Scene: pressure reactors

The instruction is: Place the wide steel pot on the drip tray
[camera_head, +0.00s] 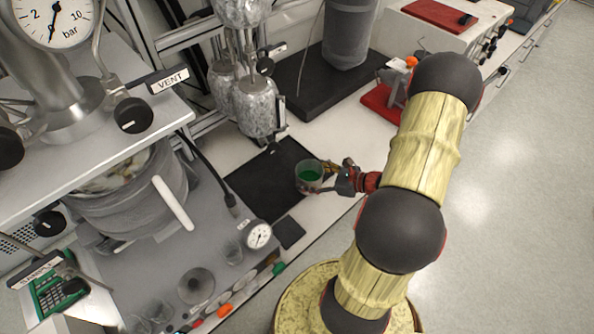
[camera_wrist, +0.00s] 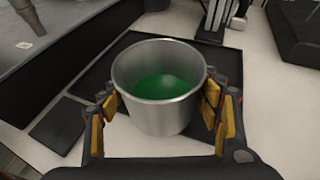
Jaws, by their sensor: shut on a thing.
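The wide steel pot (camera_head: 309,175) holds green liquid. In the wrist view the pot (camera_wrist: 158,112) is upright between the yellow-padded fingers of my gripper (camera_wrist: 163,118). My gripper (camera_head: 343,178) is shut on the pot from its right side in the head view. The black drip tray (camera_head: 262,182) lies flat on the bench; it also shows in the wrist view (camera_wrist: 92,78), behind and beside the pot. The pot is over the tray's right edge in the head view. I cannot tell whether its bottom touches anything.
A foil-wrapped apparatus (camera_head: 255,108) stands behind the tray. A pressure gauge (camera_head: 258,235), a small dark pad (camera_head: 289,232) and glassware lie near the front left. A grey cylinder (camera_head: 349,35) stands on a black base at the back. A reactor shelf (camera_head: 95,115) overhangs the left.

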